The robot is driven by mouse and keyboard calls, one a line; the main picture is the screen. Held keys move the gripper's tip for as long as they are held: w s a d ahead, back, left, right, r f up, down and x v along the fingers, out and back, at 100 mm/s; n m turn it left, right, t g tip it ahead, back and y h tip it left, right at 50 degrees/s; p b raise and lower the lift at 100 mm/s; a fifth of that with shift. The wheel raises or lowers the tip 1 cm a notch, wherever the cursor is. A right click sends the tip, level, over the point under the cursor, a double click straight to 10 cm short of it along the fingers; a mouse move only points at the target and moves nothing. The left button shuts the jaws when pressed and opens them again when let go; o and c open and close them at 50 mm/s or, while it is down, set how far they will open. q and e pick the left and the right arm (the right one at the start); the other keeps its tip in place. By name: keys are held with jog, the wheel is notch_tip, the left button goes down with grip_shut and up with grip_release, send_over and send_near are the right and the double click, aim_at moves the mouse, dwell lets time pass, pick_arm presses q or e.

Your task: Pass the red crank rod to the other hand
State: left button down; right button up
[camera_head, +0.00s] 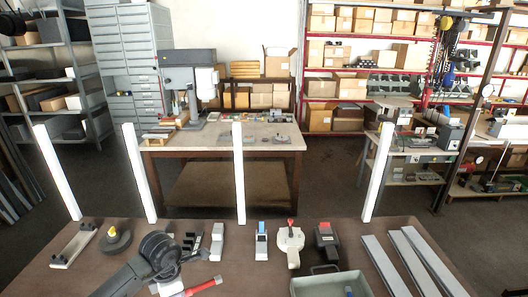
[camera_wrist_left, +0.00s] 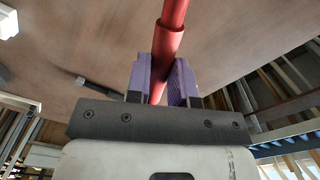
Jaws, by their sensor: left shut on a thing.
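The red crank rod (camera_head: 203,287) is at the bottom of the head view, low over the front of the brown table, with a grey tip on its right end. My left gripper (camera_head: 180,290) is at its left end. In the left wrist view the rod (camera_wrist_left: 170,35) runs up between the two purple finger pads of my left gripper (camera_wrist_left: 165,80), which is shut on it. A thicker red section shows above the pads. My right gripper is not in view.
The brown table (camera_head: 225,272) carries a grey bracket (camera_head: 73,246), a black disc (camera_head: 116,241), a blue-topped block (camera_head: 261,242), a white gear unit (camera_head: 291,246), a dark red-topped box (camera_head: 326,241), a green-grey tray (camera_head: 330,285) and long grey profiles (camera_head: 410,262). White posts (camera_head: 239,175) rise along its back.

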pick_arm(q)
jog(key=shift+s+d+r+m, duration=0.1)
jog(key=shift+d+m, duration=0.1)
jog(key=shift+m, duration=0.4)
jog(key=shift+s+d+r+m, duration=0.1)
jog(key=shift+d+m, duration=0.1)
jog(key=shift+m, duration=0.4)
jog(key=s+d+r+m, duration=0.3)
jog(key=s+m, duration=0.3)
jog(key=m, duration=0.5)
jog(key=s+d+r+m, duration=0.25)
jog(key=s+m, duration=0.35)
jog(key=m, duration=0.4)
jog(key=s+a+r+p, duration=0.1)
jog(key=s+r+p, duration=0.3)
jog(key=r+p, duration=0.3)
jog(key=s+a+r+p, duration=0.1)
jog(key=s+r+p, duration=0.3)
jog(key=r+p, duration=0.3)
jog(key=shift+a+r, duration=0.4)
jog(key=shift+r, duration=0.6)
jog(key=shift+s, duration=0.1)
